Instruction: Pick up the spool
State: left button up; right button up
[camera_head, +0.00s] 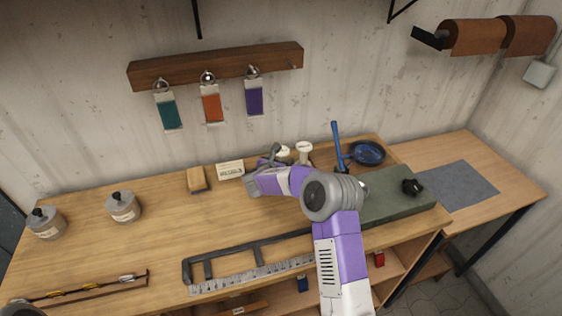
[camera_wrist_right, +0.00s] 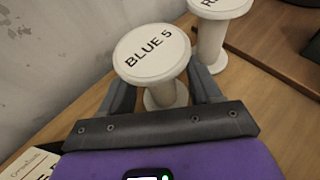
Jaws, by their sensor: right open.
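A white spool marked "BLUE 5" (camera_wrist_right: 152,50) stands upright in the right wrist view, its stem between the two fingers of my right gripper (camera_wrist_right: 163,88). The gripper is open around it, and I cannot tell whether either finger touches it. In the head view this spool (camera_head: 284,153) is partly hidden by my right gripper (camera_head: 273,153). A second white spool (camera_head: 304,149) stands just to its right. The right wrist view shows this second spool (camera_wrist_right: 219,8) cut off at the top, with only an "R" of its label readable. My left gripper is not in view.
The wall (camera_head: 90,95) is close behind the spools. A small white card (camera_head: 230,169) and a wooden block (camera_head: 198,180) lie to the left.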

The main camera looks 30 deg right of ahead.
jog(key=shift+w+d+f, duration=0.2)
jog(key=shift+w+d, duration=0.05)
jog(key=shift+d, duration=0.1)
